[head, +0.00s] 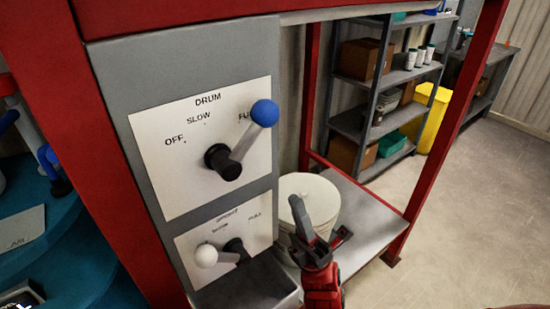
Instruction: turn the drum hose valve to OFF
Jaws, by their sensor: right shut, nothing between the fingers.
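The drum hose valve (222,161) is on a white plate (165,185) marked DRUM, with OFF, SLOW and a third label partly hidden behind the knob. Its grey lever points up and to the right, and its blue ball knob (265,113) covers part of that right-hand label, away from OFF. My right gripper (300,215) is below and to the right of the valve, in front of a white bucket. It is shut and empty, and apart from the lever. My left gripper is not in view.
A second valve with a white knob (206,256) sits on a lower plate, close left of my right gripper. A white bucket (318,192) stands on a grey shelf (372,215) inside a red frame (440,130). Shelving (345,122) and a yellow bin (432,118) stand behind. Floor at right is clear.

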